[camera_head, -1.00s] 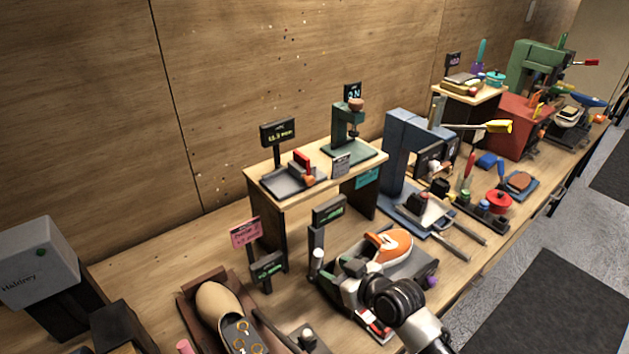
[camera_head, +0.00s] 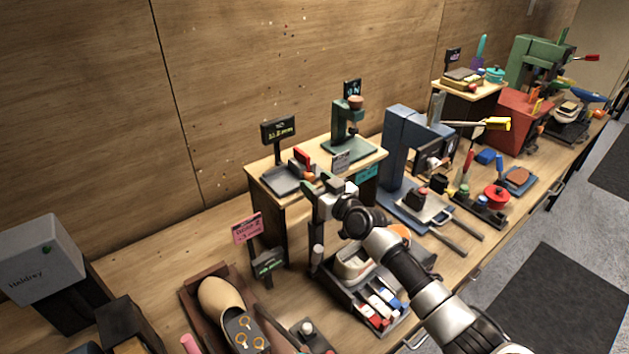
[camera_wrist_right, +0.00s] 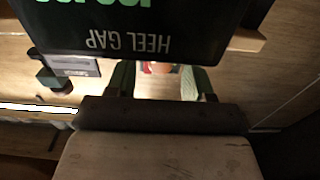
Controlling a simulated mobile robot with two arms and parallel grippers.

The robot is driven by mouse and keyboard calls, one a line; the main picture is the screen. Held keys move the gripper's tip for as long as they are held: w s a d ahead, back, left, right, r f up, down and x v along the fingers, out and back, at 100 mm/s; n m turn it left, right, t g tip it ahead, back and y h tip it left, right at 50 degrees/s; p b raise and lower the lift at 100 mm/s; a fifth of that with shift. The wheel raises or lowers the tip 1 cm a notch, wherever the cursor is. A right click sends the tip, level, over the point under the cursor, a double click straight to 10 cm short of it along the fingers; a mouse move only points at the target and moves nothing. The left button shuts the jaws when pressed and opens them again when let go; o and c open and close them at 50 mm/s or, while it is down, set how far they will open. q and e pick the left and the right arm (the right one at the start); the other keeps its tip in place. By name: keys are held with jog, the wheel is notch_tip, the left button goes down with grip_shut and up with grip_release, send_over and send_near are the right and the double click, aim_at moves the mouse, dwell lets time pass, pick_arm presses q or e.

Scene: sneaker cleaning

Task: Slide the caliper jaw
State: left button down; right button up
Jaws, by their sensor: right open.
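The caliper (camera_head: 283,180), a dark grey flat base with a red upright jaw (camera_head: 302,157), sits on the raised wooden shelf in the head view. Its black display (camera_head: 278,130) with green digits stands behind it. My right gripper (camera_head: 316,184) is at the shelf's front edge, just right of and in front of the caliper, partly covering it. In the right wrist view my two fingers (camera_wrist_right: 162,82) stand apart, with a small orange-red part (camera_wrist_right: 157,67) visible beyond the gap. I cannot tell whether they touch anything. My left gripper is not in view.
A dark "HEEL GAP" panel (camera_wrist_right: 140,35) fills the top of the wrist view. A blue press frame (camera_head: 402,145) stands to the right. A shoe on a tray (camera_head: 355,262) lies below my arm.

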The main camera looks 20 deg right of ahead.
jog(key=shift+w+a, duration=0.25)
jog(key=shift+w, duration=0.3)
